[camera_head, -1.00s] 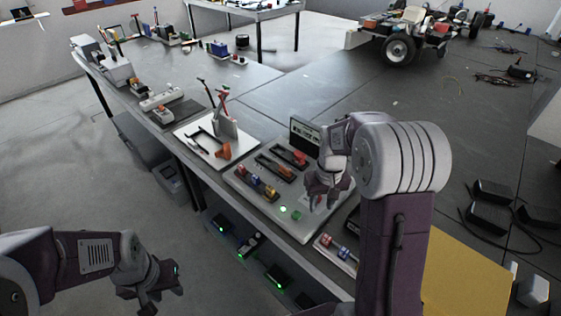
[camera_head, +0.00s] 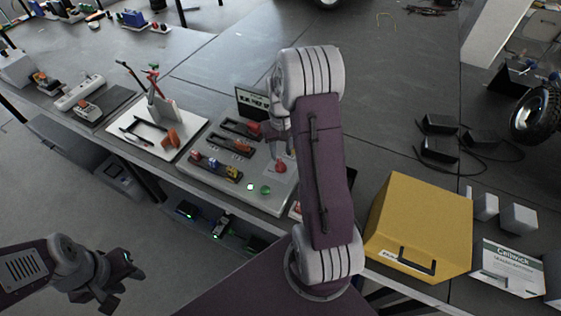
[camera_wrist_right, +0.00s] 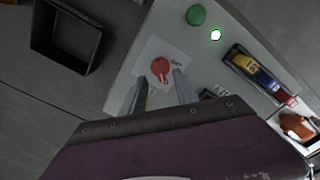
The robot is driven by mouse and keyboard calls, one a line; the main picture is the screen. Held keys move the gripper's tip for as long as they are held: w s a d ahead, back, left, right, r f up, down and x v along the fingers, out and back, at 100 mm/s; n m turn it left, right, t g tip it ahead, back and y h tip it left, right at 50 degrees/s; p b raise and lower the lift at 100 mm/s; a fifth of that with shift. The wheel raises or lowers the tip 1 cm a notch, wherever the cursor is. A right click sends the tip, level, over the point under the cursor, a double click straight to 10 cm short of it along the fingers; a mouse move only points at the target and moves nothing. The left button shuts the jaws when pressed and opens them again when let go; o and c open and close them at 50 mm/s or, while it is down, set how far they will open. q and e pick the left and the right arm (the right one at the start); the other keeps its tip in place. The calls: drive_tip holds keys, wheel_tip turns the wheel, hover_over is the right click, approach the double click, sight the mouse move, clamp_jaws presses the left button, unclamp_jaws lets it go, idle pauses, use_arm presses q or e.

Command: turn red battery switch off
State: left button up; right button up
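The red battery switch (camera_head: 281,167) is a round red knob near the right end of the light grey panel (camera_head: 226,188). In the right wrist view the red knob (camera_wrist_right: 160,69) sits on a white label plate with a small white mark on it. My right gripper (camera_wrist_right: 161,88) has its two fingers apart, pointing at the knob, with the knob between and just beyond the tips. Contact cannot be told. In the head view my right arm partly hides this gripper (camera_head: 283,146). My left gripper (camera_head: 124,282) is away from the panel at lower left, its fingers apart and empty.
A green button (camera_head: 265,190) and a lit green lamp (camera_head: 250,187) are beside the switch. A row of red, yellow and blue parts (camera_head: 217,167) lies further left. A small display (camera_head: 252,103) stands behind. A yellow case (camera_head: 421,222) stands at right.

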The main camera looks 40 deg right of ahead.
sight(282, 164)
wheel_tip(282, 164, down, 6)
drive_tip(key=shift+s, duration=0.15)
drive_tip(key=shift+f, duration=0.3)
clamp_jaws()
